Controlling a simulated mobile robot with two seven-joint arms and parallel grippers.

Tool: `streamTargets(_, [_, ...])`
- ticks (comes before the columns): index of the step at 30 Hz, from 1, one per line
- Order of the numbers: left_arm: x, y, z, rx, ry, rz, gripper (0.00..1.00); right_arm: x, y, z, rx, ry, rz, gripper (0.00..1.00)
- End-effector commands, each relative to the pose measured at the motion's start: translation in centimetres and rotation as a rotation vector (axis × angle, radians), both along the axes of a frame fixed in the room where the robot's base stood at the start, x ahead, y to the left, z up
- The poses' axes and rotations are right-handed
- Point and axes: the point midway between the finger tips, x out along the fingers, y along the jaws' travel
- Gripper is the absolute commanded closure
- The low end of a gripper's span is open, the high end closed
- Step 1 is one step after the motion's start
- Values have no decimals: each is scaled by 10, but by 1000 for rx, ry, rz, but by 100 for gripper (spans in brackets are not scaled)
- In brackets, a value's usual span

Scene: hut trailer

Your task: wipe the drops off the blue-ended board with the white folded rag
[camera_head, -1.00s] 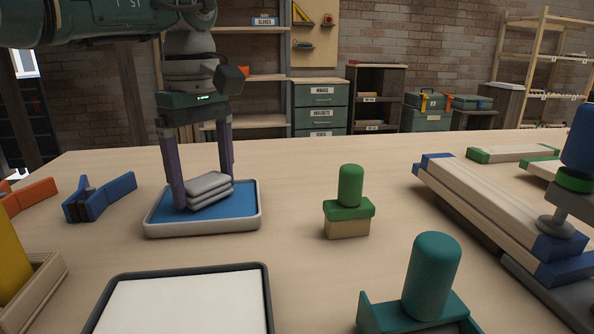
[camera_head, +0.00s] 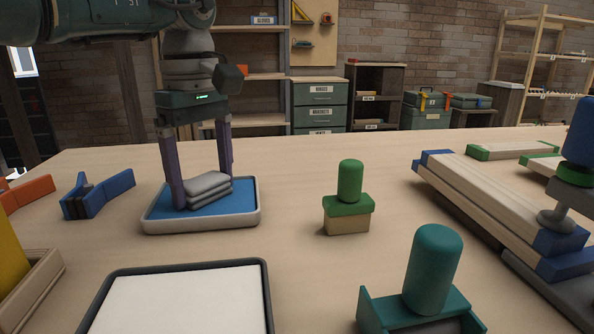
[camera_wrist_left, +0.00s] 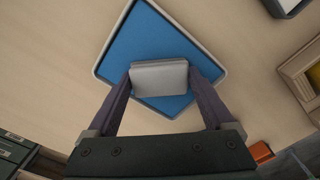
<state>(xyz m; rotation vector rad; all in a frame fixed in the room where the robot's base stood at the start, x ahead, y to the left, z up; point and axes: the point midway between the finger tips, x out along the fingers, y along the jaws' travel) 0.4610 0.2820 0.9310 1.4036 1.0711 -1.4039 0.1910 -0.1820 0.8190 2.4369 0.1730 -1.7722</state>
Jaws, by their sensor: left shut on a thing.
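The white folded rag (camera_head: 207,188) lies over a blue-floored tray (camera_head: 152,217) at the left of the table. My left gripper (camera_head: 203,186) points down and is shut on the rag, one finger on each side. In the left wrist view the rag (camera_wrist_left: 159,78) sits between the two fingertips above the blue tray floor (camera_wrist_left: 160,40). The blue-ended board (camera_head: 500,200) lies at the right, apart from the gripper. I cannot make out drops on it. My right gripper is not in view.
A green-handled block (camera_head: 348,205) stands mid-table, between tray and board. A teal-handled tool (camera_head: 432,275) and a dark-rimmed white tray (camera_head: 180,300) are in front. Blue clamps (camera_head: 98,195) lie left. Green-ended boards (camera_head: 505,151) lie at the back right.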

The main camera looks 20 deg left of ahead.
Motion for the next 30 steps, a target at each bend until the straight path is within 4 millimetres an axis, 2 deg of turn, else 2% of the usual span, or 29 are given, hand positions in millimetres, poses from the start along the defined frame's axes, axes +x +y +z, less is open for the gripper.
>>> streamTargets(14, [0, 1, 0, 3, 0, 1, 58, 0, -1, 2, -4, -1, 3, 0])
streamTargets(30, [0, 1, 48, 2, -1, 1, 58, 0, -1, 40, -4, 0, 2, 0])
